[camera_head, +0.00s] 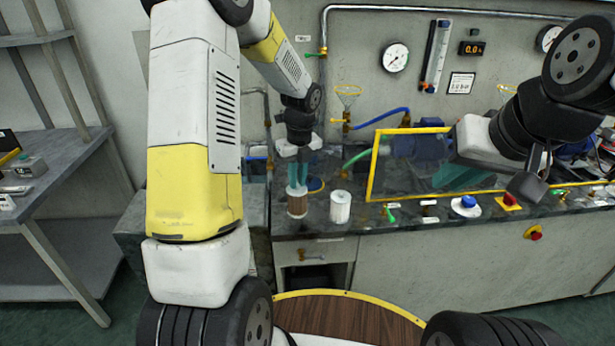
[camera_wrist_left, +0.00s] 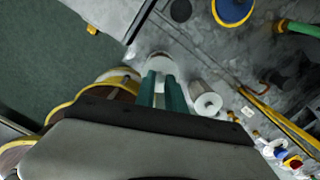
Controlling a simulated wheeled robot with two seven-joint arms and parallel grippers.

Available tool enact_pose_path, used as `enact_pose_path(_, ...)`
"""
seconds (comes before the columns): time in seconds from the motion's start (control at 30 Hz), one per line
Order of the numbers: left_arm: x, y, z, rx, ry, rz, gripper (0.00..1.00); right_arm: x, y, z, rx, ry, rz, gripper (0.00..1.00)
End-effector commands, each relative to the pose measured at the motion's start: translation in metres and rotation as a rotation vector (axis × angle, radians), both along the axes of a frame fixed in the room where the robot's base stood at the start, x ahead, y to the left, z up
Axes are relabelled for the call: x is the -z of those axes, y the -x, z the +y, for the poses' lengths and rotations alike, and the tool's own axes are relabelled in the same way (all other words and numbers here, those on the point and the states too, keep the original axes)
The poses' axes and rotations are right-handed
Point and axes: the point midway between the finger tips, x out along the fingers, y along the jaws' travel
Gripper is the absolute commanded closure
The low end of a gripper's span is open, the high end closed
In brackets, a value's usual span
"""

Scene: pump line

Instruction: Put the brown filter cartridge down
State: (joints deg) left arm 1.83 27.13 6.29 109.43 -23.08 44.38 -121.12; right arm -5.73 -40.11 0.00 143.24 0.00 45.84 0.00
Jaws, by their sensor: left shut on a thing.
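The brown filter cartridge (camera_head: 297,206) has a pleated brown side and a white top cap. It is upright at the front edge of the bench; I cannot tell whether its base touches the bench. My left gripper (camera_head: 298,184) points down and is shut on its top. In the left wrist view the white cap (camera_wrist_left: 159,60) shows at the tips of the teal fingers (camera_wrist_left: 162,82). A white filter cartridge (camera_head: 340,208) stands just to the right, apart from it. My right gripper (camera_head: 464,178) is over the bench at right, empty as far as I see; its finger gap is unclear.
A yellow-framed clear panel (camera_head: 374,165) stands on the bench to the right. A blue button (camera_head: 468,202) and a red button (camera_head: 510,199) sit along the front. A wooden round top (camera_head: 350,318) is below.

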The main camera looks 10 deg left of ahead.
Motion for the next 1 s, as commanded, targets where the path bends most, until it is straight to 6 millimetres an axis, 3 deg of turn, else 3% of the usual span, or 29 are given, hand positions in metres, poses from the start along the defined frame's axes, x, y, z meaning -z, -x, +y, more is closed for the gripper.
enact_pose_path(0.3, 0.034, 0.0, 0.0, 0.0, 0.001, 0.001, 1.0, 0.0, 0.0, 0.0, 0.0, 0.0, 0.0, 0.82)
enact_pose_path(0.63, 0.037, 0.0, 0.0, -0.001, 0.001, 0.001, 1.0, 0.0, 0.0, 0.0, 0.0, 0.0, 0.0, 0.82)
enact_pose_path(0.67, 0.038, 0.0, 0.0, -0.001, 0.001, 0.001, 0.84, 0.0, 0.0, 0.0, 0.0, 0.0, 0.0, 0.82)
enact_pose_path(0.77, 0.037, 0.0, 0.0, -0.001, 0.0, 0.0, 0.64, 0.0, 0.0, 0.0, 0.0, 0.0, 0.0, 0.82)
enact_pose_path(1.0, 0.037, 0.0, 0.0, -0.001, 0.001, -0.001, 0.64, 0.0, 0.0, 0.0, 0.0, 0.0, 0.0, 0.82)
